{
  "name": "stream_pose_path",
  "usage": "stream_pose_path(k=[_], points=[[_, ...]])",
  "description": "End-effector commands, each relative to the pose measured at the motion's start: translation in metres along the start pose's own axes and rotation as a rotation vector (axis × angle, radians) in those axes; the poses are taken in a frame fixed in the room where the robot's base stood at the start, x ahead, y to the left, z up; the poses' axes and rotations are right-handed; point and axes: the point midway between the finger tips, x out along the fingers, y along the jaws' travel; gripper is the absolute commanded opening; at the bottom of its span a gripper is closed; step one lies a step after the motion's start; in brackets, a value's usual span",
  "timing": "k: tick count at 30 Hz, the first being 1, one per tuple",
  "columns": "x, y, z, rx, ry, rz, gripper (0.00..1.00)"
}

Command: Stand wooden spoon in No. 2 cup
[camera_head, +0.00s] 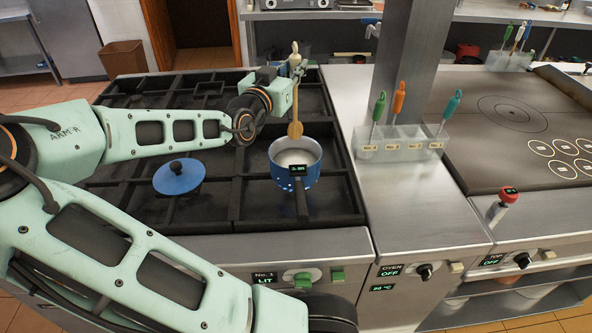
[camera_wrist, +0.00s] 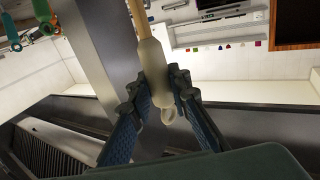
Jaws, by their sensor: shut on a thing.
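My gripper (camera_head: 297,72) is shut on the pale handle end of the wooden spoon (camera_head: 295,130), which also shows in the wrist view (camera_wrist: 150,58). The spoon hangs bowl-down, its bowl just above or at the far rim of the blue pot (camera_head: 283,183); I cannot tell if they touch. In the wrist view both fingers (camera_wrist: 158,88) press the handle near its end loop. The label numbers are too small to read surely.
A blue lid (camera_head: 178,178) lies on the grates to the left of the pot. A steel post (camera_head: 412,60) rises behind the cups. The steel counter (camera_head: 410,200) in front of the cups is clear. A flat hot top (camera_head: 520,120) lies further right.

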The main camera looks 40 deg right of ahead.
Motion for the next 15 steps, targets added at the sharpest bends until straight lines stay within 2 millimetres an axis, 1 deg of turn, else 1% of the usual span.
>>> stream_pose_path(k=[15], points=[[0.0, 0.0, -0.037, 0.0, 0.001, 0.0, 0.0]])
